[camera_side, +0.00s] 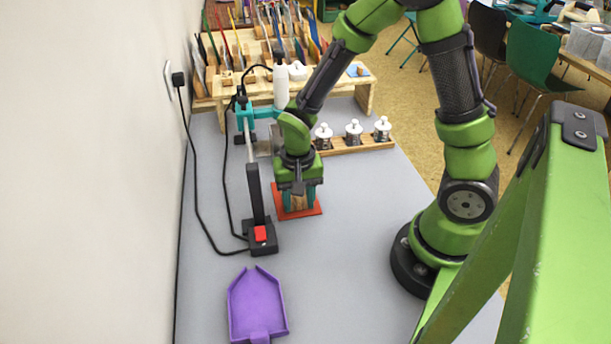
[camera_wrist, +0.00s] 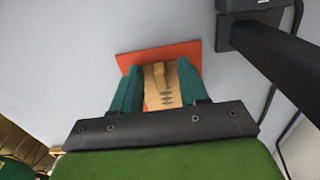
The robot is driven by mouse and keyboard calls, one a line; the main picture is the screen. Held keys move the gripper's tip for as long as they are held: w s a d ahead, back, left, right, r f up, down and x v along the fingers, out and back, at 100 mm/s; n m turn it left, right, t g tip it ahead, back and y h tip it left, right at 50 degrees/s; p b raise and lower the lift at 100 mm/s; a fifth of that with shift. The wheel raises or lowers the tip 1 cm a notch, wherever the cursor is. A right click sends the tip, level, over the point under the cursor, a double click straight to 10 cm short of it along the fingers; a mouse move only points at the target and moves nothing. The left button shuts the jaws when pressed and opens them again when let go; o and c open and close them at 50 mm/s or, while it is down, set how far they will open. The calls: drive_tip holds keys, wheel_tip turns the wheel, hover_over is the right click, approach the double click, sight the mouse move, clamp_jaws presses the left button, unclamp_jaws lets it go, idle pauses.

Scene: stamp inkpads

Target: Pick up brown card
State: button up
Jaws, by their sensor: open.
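My gripper (camera_side: 298,203) is low over the orange-red square (camera_side: 281,204) on the grey table, pointing down. Its two teal fingers are open and stand either side of a tan-brown piece (camera_wrist: 161,85) with dark marks on it. This piece, perhaps the brown card, lies between the fingers (camera_wrist: 160,88) in the wrist view, over the orange-red square (camera_wrist: 150,54). I cannot tell whether the fingers touch it. Its lower part is hidden by the gripper's dark front plate.
A black post with a red switch (camera_side: 260,233) stands close left of my gripper, its cables running along the wall. A purple tray (camera_side: 254,296) lies nearer the camera. White-topped jars on a wooden strip (camera_side: 366,147) and a wooden rack (camera_side: 240,75) stand behind. Table right of the square is clear.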

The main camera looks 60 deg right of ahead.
clamp_jaws()
